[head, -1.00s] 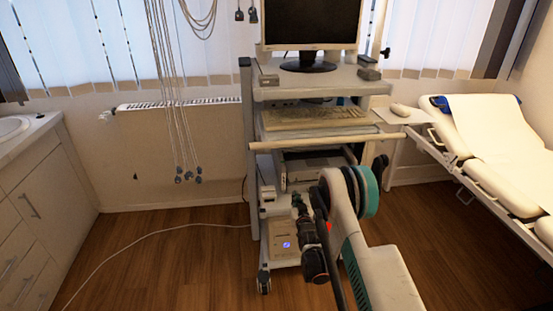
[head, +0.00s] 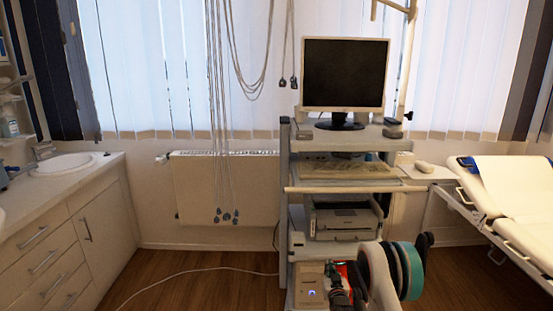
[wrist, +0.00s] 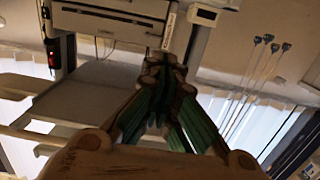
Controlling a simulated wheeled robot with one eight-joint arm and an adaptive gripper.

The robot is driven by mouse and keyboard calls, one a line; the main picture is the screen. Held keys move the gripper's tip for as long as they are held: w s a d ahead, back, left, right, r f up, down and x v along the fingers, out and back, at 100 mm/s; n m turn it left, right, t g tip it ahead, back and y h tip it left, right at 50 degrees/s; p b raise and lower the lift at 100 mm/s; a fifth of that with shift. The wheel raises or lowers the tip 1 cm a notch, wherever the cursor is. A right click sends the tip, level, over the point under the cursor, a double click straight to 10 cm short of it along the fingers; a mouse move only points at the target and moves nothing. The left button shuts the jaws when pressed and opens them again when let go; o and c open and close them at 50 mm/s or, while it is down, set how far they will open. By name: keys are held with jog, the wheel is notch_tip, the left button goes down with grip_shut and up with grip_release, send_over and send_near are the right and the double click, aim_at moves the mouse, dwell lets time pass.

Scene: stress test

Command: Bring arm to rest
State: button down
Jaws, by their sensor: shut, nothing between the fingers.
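My arm (head: 408,268), white with a teal band, shows at the bottom of the head view, in front of the cart's lower shelves. A dark part of it shows to its left, partly cut off by the frame edge. In the wrist view my gripper (wrist: 165,68) is shut, its green and dark fingers drawn together with nothing between them. No gap to any surface can be judged there.
The cart holds a monitor (head: 345,75), keyboard (head: 345,170) and printer (head: 342,220). Cables (head: 222,120) hang left of it, before a radiator (head: 215,188). A sink counter (head: 90,180) stands left, an examination couch (head: 505,185) right. Open wooden floor (head: 190,280) lies left of the cart.

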notch_tip(320, 180, up, 17)
jog(key=g, duration=0.2)
jog(key=s+r+g, duration=0.3)
jog(key=s+r, duration=0.9)
jog(key=r, duration=0.2)
jog(key=s+a+r+g, duration=0.1)
jog(key=s+r, duration=0.2)
jog(key=s, duration=0.6)
jog(key=s+r+g, duration=0.1)
jog(key=s+r, duration=0.1)
jog(key=s, duration=0.8)
jog(key=s+f+g, duration=0.2)
jog(key=s+f, duration=0.1)
jog(key=s, duration=1.5)
jog(key=shift+s+f+g, duration=0.15)
jog(key=shift+s+g, duration=0.25)
